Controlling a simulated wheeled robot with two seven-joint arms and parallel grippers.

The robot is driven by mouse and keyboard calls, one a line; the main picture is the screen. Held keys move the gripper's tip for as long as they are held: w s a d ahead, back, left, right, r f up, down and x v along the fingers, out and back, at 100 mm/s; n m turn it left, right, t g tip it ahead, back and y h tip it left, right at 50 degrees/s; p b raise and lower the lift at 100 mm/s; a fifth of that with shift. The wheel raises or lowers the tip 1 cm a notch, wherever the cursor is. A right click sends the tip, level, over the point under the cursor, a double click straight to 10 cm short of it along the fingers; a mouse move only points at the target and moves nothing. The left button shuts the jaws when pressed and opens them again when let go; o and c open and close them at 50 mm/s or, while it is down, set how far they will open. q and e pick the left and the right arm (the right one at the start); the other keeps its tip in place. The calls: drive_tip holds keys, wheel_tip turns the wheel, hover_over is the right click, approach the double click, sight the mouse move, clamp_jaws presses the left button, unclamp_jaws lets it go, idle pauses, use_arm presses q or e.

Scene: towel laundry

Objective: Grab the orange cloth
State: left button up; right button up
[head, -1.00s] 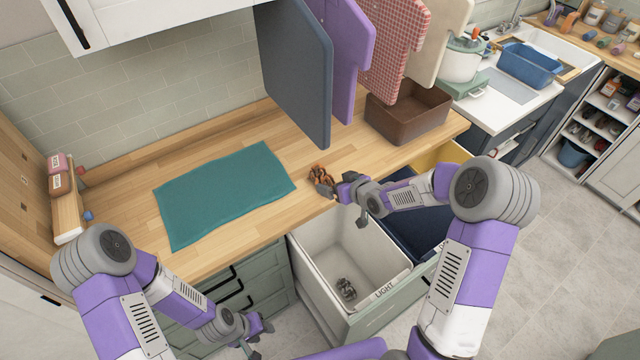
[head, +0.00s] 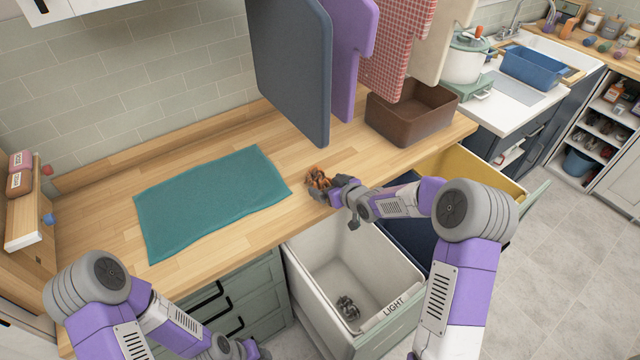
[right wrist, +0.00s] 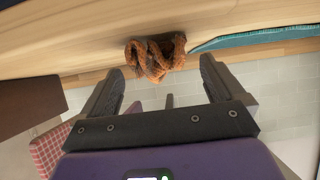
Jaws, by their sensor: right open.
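The orange cloth (head: 314,178) is a small crumpled bundle on the wooden counter near its front edge, right of the teal towel. My right gripper (head: 328,188) is at the cloth and partly covers it in the head view. In the right wrist view, the gripper (right wrist: 161,68) is open, and the orange cloth (right wrist: 155,56) lies just ahead of and between its fingertips. The cloth does not look gripped; contact is unclear. My left gripper (head: 245,352) is low at the bottom edge, cut off, its jaws unclear.
The teal towel (head: 205,200) lies flat on the counter (head: 100,205). Below my right arm are an open bin marked LIGHT (head: 385,312) with a dark grey item (head: 347,308), a navy bin and a yellow one (head: 490,165). Cloths hang above; a brown basket (head: 415,115) stands behind.

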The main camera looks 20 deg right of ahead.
sight(325, 184)
drive_tip(key=x, duration=0.3)
drive_tip(key=shift+w+a, duration=0.1)
drive_tip(key=shift+a, duration=0.05)
drive_tip(key=shift+c, duration=0.4)
drive_tip(key=c, duration=1)
drive_tip(key=shift+o, duration=0.2)
drive_tip(key=shift+r, duration=0.15)
